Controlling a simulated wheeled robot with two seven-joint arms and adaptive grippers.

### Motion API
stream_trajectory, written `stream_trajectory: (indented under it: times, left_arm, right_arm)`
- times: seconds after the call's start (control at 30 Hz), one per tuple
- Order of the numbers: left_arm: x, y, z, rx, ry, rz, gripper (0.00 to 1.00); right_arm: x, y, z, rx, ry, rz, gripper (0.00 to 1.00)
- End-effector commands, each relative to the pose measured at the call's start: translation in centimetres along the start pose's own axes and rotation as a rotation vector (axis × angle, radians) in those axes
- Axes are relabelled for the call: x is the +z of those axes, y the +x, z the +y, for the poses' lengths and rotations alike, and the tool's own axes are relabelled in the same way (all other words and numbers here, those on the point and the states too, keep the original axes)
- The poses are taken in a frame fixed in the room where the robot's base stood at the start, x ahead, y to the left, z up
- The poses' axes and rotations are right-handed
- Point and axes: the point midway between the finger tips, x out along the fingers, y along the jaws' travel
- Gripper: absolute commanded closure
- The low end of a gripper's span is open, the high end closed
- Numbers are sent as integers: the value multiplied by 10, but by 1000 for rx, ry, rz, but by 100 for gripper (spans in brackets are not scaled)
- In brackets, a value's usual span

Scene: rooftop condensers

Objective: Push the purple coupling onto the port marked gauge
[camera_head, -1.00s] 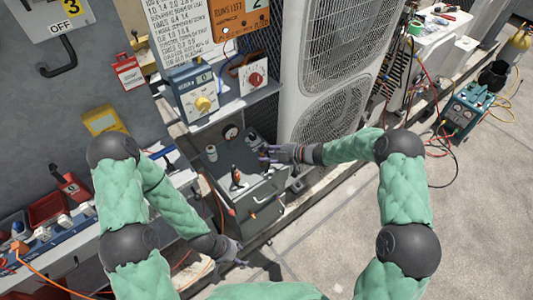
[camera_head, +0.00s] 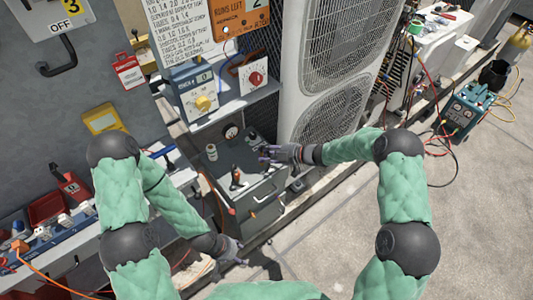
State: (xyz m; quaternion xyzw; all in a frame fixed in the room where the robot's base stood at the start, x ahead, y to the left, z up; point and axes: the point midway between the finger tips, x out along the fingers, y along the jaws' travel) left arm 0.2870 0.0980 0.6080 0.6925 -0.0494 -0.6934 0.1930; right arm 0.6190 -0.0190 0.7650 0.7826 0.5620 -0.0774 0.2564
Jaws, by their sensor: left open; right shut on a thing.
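My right gripper (camera_head: 266,154) reaches in from the right over the grey bench top (camera_head: 222,172) and is shut on a small purple thing, which looks like the purple coupling. The fingers hide most of it. A round white-faced gauge (camera_head: 231,132) stands at the back of the bench top, up and left of that gripper. The port marked gauge cannot be made out, and no label on it is readable. My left gripper (camera_head: 242,262) is low, below the bench drawers, open and empty.
A small can (camera_head: 211,152) and an orange-and-black tool (camera_head: 237,176) stand on the bench top. A meter with a yellow knob (camera_head: 203,103) and a box with a red knob (camera_head: 255,78) sit on the shelf above. A large condenser (camera_head: 325,60) rises behind on the right.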

Motion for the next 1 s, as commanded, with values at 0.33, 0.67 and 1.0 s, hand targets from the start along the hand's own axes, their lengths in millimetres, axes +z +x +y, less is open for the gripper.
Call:
stream_trajectory:
  times: [0.33, 0.67, 1.0]
  left_arm:
    - [0, 2, -1, 0, 0, 0, 47]
    - [0, 2, -1, 0, 0, 0, 47]
    - [0, 2, -1, 0, 0, 0, 47]
  right_arm:
    - [3, 2, -1, 0, 0, 0, 100]
    - [5, 2, -2, 0, 0, 0, 100]
    - [5, 2, -2, 0, 0, 0, 42]
